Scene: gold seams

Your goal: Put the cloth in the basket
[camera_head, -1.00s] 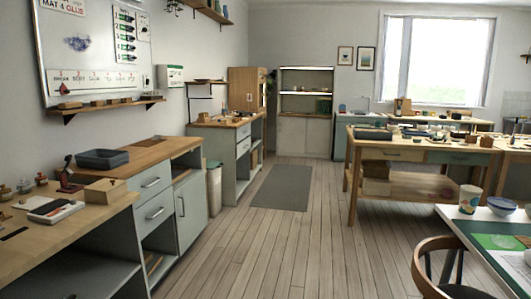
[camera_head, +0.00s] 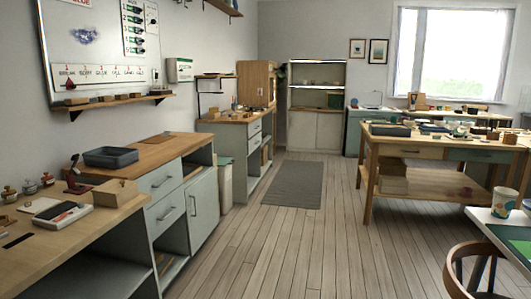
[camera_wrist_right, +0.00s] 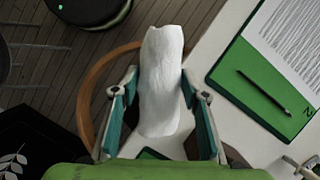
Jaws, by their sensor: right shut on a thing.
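A rolled or folded white cloth (camera_wrist_right: 161,70) stands out between the fingers of my right gripper (camera_wrist_right: 156,100) in the right wrist view. The gripper is shut on it, one finger on each side. No surface clearly supports the cloth. Neither gripper shows in the head view. I cannot clearly pick out a basket. A pale bin (camera_head: 225,183) with something greenish at its rim stands on the floor beside the left cabinet.
In the wrist view a curved wooden chair (camera_wrist_right: 87,105) and a white tabletop with a green board (camera_wrist_right: 245,80), paper and pen lie close by. A worktable (camera_head: 440,142) stands at right. The plank floor (camera_head: 285,240) ahead is mostly clear, with a grey mat.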

